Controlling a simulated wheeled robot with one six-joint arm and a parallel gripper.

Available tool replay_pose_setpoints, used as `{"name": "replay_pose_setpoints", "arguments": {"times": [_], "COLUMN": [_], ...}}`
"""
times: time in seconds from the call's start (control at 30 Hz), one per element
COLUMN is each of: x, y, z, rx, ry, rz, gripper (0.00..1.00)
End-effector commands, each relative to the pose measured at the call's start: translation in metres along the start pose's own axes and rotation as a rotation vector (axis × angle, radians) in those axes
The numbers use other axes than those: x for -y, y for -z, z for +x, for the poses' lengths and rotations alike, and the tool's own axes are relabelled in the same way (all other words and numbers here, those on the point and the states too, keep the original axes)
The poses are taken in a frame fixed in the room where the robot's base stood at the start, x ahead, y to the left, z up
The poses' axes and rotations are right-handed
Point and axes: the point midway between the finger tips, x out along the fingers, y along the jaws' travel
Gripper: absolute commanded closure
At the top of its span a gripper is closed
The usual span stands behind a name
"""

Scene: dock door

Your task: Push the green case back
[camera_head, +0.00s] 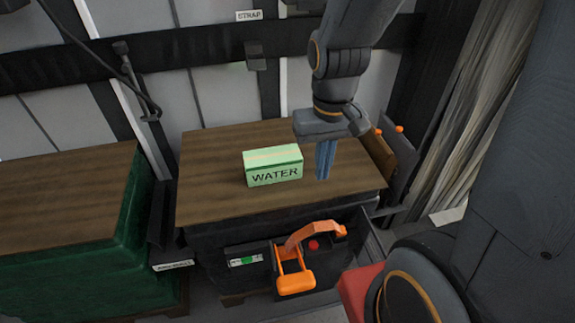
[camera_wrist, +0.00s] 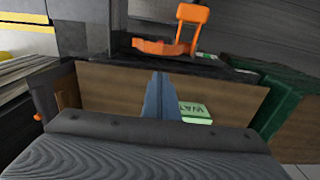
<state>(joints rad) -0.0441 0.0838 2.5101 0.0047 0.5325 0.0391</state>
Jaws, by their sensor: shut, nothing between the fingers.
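The green case (camera_head: 273,166), a small pale-green box marked "WATER", sits upright on the brown wooden top (camera_head: 220,200), a little left of its middle. In the wrist view the case (camera_wrist: 195,111) shows partly, just right of my fingers, which hide some of it. My gripper (camera_head: 323,176) points down over the same top, to the right of the case, with a small gap between them in the head view. Its blue-grey fingers are together and hold nothing. I cannot tell whether the fingertips touch the wood.
An orange handle (camera_head: 296,282) stands out at the front below the top. A green crate with a wooden lid (camera_head: 60,190) is at the left. Brown and grey panels (camera_head: 385,160) stand at the right edge. A dark rail (camera_head: 190,50) runs along the back wall.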

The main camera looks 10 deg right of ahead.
Motion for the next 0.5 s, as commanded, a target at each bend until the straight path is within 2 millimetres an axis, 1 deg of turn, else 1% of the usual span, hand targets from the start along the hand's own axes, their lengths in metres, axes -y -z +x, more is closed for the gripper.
{"name": "replay_pose_setpoints", "arguments": {"times": [0.1, 0.2, 0.3, 0.4, 0.5], "x": [0.024, 0.045, 0.064, 0.077, 0.085], "y": [0.023, 0.041, 0.055, 0.064, 0.069], "z": [0.004, 0.013, 0.023, 0.031, 0.037], "rx": [0.011, 0.014, 0.016, 0.017, 0.016], "ry": [-0.001, -0.002, -0.003, -0.003, -0.003], "rz": [-0.015, -0.018, -0.019, -0.018, -0.017], "gripper": [1.0, 1.0, 1.0, 1.0, 1.0]}}
